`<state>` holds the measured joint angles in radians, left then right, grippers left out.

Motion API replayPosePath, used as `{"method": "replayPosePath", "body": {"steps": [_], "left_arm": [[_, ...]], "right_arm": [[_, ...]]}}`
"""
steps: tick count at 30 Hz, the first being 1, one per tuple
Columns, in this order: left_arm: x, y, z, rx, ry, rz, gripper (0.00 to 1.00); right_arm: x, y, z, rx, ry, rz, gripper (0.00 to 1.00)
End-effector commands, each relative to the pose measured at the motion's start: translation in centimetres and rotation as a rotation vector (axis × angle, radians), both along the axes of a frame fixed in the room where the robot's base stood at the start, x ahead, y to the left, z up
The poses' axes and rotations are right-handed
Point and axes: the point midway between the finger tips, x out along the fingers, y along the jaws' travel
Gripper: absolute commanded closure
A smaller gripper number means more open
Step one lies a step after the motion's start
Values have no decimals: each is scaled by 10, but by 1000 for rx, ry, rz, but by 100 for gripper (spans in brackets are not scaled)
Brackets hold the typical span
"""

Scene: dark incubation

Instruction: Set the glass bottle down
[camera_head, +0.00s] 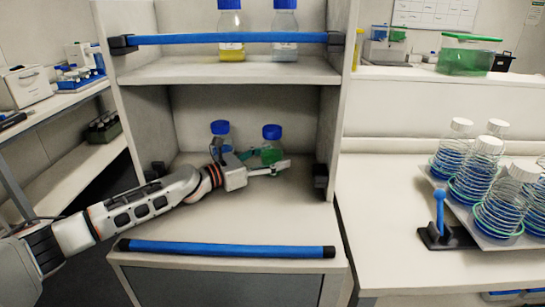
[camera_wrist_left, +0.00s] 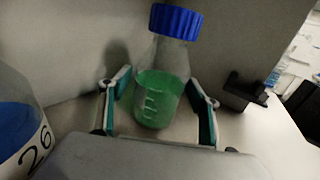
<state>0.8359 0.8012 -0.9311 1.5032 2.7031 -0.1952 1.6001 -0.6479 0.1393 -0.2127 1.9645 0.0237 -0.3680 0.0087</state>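The glass bottle with green liquid and a blue cap (camera_head: 271,134) stands upright on the floor of the lower compartment. It also shows in the left wrist view (camera_wrist_left: 158,90), between my fingers. My left gripper (camera_head: 268,167) reaches into the compartment with its fingers on either side of this bottle. In the left wrist view the fingers (camera_wrist_left: 160,112) are spread, with a gap visible between each pad and the glass. My right gripper is not in view.
Another blue-capped bottle (camera_head: 221,128) stands close on the left; its numbered side shows in the left wrist view (camera_wrist_left: 18,125). Side walls and an upper shelf (camera_head: 180,70) enclose the space. A blue bar (camera_head: 225,249) runs along the front. The compartment floor ahead of the bottles is clear.

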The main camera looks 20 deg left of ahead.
Motion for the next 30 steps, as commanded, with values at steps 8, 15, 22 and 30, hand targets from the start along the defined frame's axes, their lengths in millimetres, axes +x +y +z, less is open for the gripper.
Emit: {"method": "replayPosePath", "body": {"steps": [8, 15, 22, 30], "left_arm": [[0, 0, 1, -1, -1, 0, 38], [-14, 13, 2, 1, 2, 2, 38], [-52, 45, 0, 2, 5, 2, 38], [-82, 70, 1, -1, 2, 2, 38]], "right_arm": [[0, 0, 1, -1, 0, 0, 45], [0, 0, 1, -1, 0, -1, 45], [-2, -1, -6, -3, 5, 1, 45], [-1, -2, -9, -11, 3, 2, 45]]}}
